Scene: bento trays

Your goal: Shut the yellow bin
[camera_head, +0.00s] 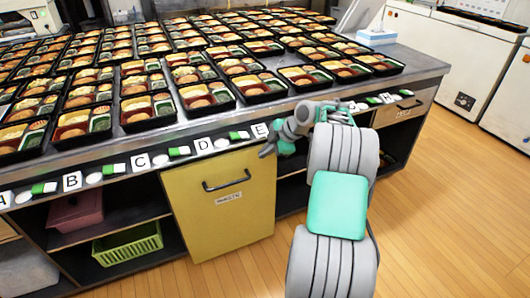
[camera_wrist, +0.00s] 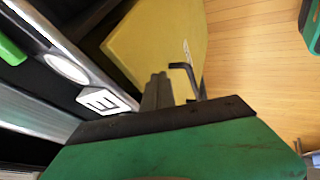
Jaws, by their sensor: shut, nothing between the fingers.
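The yellow bin (camera_head: 218,215) is a flat yellow front with a dark handle (camera_head: 226,182) and a small white label, set under the counter. My gripper (camera_head: 268,150) is at its upper right corner, just below the counter edge. In the wrist view the shut fingers (camera_wrist: 158,92) point toward the yellow bin (camera_wrist: 155,45), with its handle (camera_wrist: 186,72) just right of them. A dark gap shows there between the bin's top edge and the counter. I cannot tell how far the bin stands out, or whether the fingers touch it.
The counter (camera_head: 150,142) carries many bento trays and has lettered tags along its front edge. Left of the bin are open shelves with a green basket (camera_head: 127,243) and a pink box (camera_head: 76,211). Wooden floor (camera_head: 440,200) is clear to the right.

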